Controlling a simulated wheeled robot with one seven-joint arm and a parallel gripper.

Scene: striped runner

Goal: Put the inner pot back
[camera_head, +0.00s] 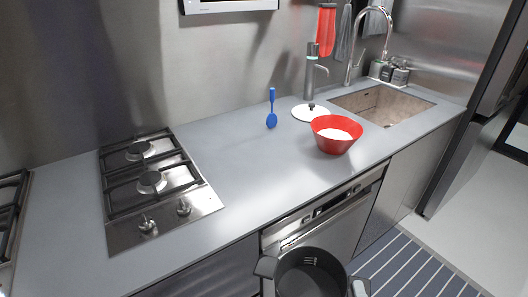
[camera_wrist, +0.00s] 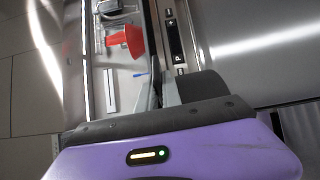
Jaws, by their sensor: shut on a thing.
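A dark grey, round, open pot (camera_head: 312,276) is at the bottom of the head view, in front of the counter front. It has a dark lug handle (camera_head: 266,267) on its left, and its lower part is cut off by the frame. A pale piece at its right handle looks like part of my gripper (camera_head: 359,288), shut on the pot there. In the wrist view the purple gripper housing fills the bottom, with a dark finger or handle part (camera_wrist: 201,87) ahead of it; I cannot tell which. The pot's inside looks empty. No cooker body for it is recognisable.
On the grey counter (camera_head: 240,170) stand a red bowl (camera_head: 334,145) with white contents, a white lid (camera_head: 300,112) and a blue utensil (camera_head: 271,110). A gas hob (camera_head: 160,190) is left, a sink (camera_head: 382,106) right. The counter between hob and bowl is clear. A striped runner (camera_head: 410,265) lies on the floor.

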